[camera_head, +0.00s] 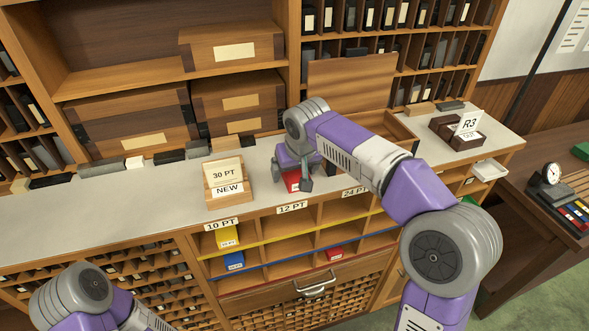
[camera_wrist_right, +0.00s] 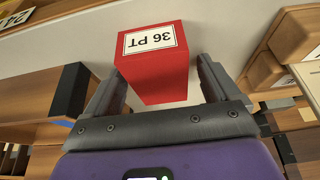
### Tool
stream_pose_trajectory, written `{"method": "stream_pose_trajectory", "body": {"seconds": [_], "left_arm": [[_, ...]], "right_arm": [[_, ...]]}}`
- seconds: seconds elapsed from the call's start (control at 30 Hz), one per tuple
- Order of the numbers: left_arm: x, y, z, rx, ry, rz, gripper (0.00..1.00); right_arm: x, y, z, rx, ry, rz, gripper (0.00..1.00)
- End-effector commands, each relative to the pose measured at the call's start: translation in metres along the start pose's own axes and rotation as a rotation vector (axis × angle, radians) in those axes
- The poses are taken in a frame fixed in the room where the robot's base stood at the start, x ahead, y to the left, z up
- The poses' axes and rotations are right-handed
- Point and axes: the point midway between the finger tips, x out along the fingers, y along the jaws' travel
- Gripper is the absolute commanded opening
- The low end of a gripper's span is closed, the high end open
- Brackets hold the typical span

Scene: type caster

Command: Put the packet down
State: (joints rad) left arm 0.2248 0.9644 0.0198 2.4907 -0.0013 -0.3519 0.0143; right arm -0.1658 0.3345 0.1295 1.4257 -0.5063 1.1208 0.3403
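The red packet (camera_wrist_right: 165,78) carries a white label reading 36 PT. In the right wrist view it is between the two fingers of my right gripper (camera_wrist_right: 160,75), with a narrow gap to the right finger and the left finger close to its edge. In the head view the packet (camera_head: 291,181) shows at the counter, partly hidden by my right gripper (camera_head: 296,182), which points down over it. The right gripper looks open around the packet. My left arm is at the lower left of the head view; its gripper is out of frame.
A wooden box marked 30 PT NEW (camera_head: 228,183) stands on the counter (camera_head: 120,197) left of the right gripper. Below are cubbies with a yellow packet (camera_head: 227,237), a blue packet (camera_head: 234,261) and another red packet (camera_head: 334,254). An R3 box (camera_head: 455,133) stands at the right.

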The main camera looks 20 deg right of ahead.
Motion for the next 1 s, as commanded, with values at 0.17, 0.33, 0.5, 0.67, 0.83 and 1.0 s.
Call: {"method": "stream_pose_trajectory", "body": {"seconds": [0.17,0.33,0.5,0.67,0.83,1.0], "left_arm": [[0.000,0.000,0.000,0.000,0.000,0.000,0.43],[-0.003,0.001,0.000,0.000,0.000,0.000,0.43],[-0.007,0.003,0.000,0.000,0.000,0.000,0.43],[-0.014,0.005,0.001,0.000,0.000,0.000,0.43],[-0.019,0.007,0.001,0.000,0.000,0.000,0.43],[-0.022,0.008,0.001,0.000,0.000,0.000,0.43]], "right_arm": [[0.000,0.000,0.000,0.000,0.000,0.000,0.89],[-0.007,0.000,-0.002,0.000,0.002,0.000,0.89],[-0.036,0.000,-0.002,0.001,0.004,-0.001,0.89],[-0.073,0.000,-0.003,0.001,0.005,-0.002,0.89],[-0.104,-0.001,-0.002,0.000,0.002,-0.001,0.89],[-0.120,0.000,-0.002,0.000,0.001,0.000,0.89]]}}
